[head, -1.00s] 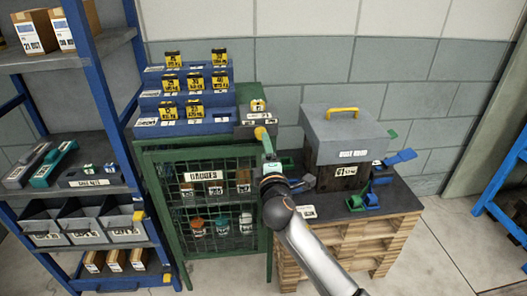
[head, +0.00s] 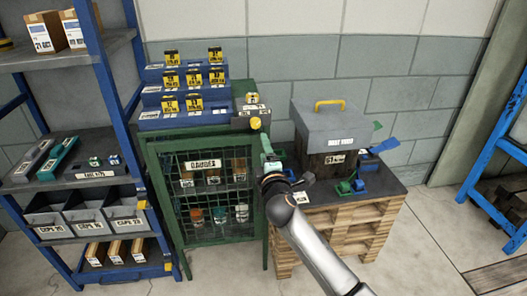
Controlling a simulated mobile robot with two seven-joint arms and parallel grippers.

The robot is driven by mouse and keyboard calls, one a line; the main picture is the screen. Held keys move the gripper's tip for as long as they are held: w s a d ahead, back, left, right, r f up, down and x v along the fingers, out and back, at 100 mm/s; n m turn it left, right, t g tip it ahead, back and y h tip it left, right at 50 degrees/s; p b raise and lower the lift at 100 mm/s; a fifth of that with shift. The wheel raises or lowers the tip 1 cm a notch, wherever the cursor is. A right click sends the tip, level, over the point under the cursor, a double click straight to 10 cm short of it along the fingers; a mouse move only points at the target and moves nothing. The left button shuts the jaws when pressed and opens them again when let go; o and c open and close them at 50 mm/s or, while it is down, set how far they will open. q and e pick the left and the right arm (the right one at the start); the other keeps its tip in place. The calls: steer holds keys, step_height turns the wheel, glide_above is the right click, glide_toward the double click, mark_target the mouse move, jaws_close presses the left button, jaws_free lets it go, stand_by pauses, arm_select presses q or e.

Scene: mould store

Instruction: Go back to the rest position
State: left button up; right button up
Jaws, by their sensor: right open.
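My right gripper (head: 267,150) is open, with nothing visible between its fingers. It hangs in front of the right edge of the green mesh-door cabinet (head: 149,185), left of the grey-lidded box (head: 330,124) on the pallet stack. In the picture its tips lie just below a round yellow knob (head: 256,123) at the cabinet's top right. My right forearm comes up from the bottom right. My left gripper is not in view.
A blue stepped rack (head: 152,98) with black and yellow pieces stands on the cabinet. A blue shelf unit (head: 102,80) stands left. Wooden pallets (head: 345,232) with a dark top hold blue and green clamps (head: 345,187). Another blue rack (head: 495,140) stands far right. Floor (head: 425,255) between is clear.

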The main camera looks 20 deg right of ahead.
steer(key=shift+f, duration=0.1)
stand_by(0.5)
steer(key=s+a+f+m+g+y+p, duration=0.2)
steer(key=s+f, duration=0.4)
steer(key=f, duration=0.2)
steer(key=s+a+f+m+g+y+p, duration=0.2)
steer(key=s+a+f, duration=0.1)
steer(key=s+f, duration=0.4)
steer(key=s+a+f+m+g+y+p, duration=0.1)
steer(key=s+f+m, duration=0.1)
steer(key=s, duration=0.5)
steer(key=s+a+f+m+g+y+p, duration=0.1)
steer(key=s+a+f+m, duration=0.1)
steer(key=s, duration=0.5)
steer(key=s+a+f+m+g+y+p, duration=0.1)
steer(key=s+a+f+m+g, duration=0.1)
steer(key=s+f+m, duration=0.2)
steer(key=s, duration=0.3)
steer(key=shift+s+a+m, duration=0.25)
steer(key=shift+s+m, duration=0.15)
steer(key=shift+c, duration=0.3)
